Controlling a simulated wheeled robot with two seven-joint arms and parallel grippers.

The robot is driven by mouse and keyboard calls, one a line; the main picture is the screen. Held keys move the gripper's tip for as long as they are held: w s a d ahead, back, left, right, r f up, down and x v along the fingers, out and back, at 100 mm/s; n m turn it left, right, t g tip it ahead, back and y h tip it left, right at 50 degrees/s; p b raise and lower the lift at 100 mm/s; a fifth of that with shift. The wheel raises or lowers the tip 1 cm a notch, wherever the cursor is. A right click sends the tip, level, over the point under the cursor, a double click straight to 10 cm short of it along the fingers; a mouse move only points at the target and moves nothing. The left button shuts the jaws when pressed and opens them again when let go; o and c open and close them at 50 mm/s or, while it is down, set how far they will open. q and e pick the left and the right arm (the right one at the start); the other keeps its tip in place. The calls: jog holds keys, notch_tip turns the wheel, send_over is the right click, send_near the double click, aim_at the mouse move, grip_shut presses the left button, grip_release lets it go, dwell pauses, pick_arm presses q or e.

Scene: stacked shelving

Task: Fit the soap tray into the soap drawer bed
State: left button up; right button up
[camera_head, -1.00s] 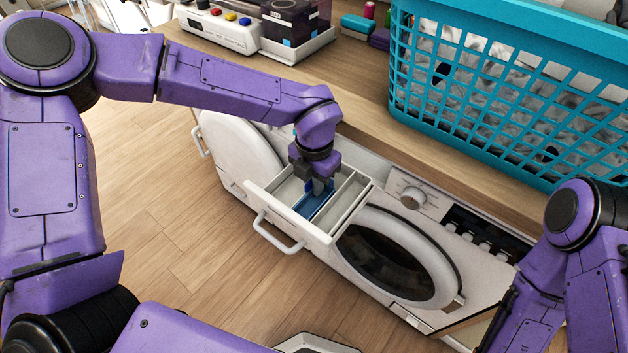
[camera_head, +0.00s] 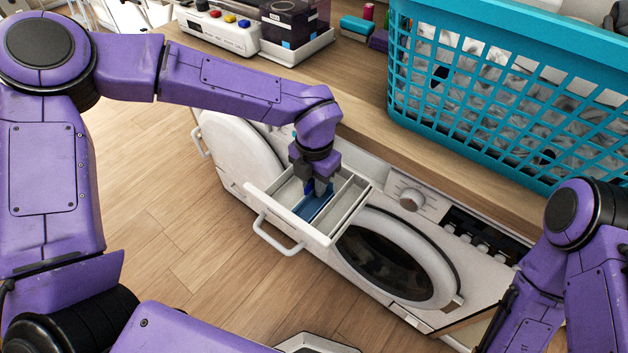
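The blue soap tray (camera_head: 314,207) lies in a compartment of the pulled-out white soap drawer (camera_head: 268,208), beside a pale divider. Its long sides run along the compartment, and it looks low between the walls. I cannot tell whether it is fully seated. My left gripper (camera_head: 318,189) points down over the tray from above. Its fingers look parted, with a blue upright part of the tray showing between them. The gripper hides the tray's far end. My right arm shows at the lower right, but its gripper is not in view.
The drawer juts from a white washing machine (camera_head: 428,205) with a round dark door and a knob. A wooden counter (camera_head: 365,120) runs behind it. A teal laundry basket (camera_head: 480,110) stands there at the right. A white device with coloured buttons (camera_head: 220,30) stands at the back left.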

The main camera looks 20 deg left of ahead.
pick_arm(q)
jog(key=shift+r+p, duration=0.45)
jog(key=shift+r, duration=0.3)
jog(key=shift+s, duration=0.1)
jog(key=o, duration=0.6)
jog(key=shift+c, duration=0.2)
notch_tip(320, 180, up, 10)
jog(key=shift+r, duration=0.2)
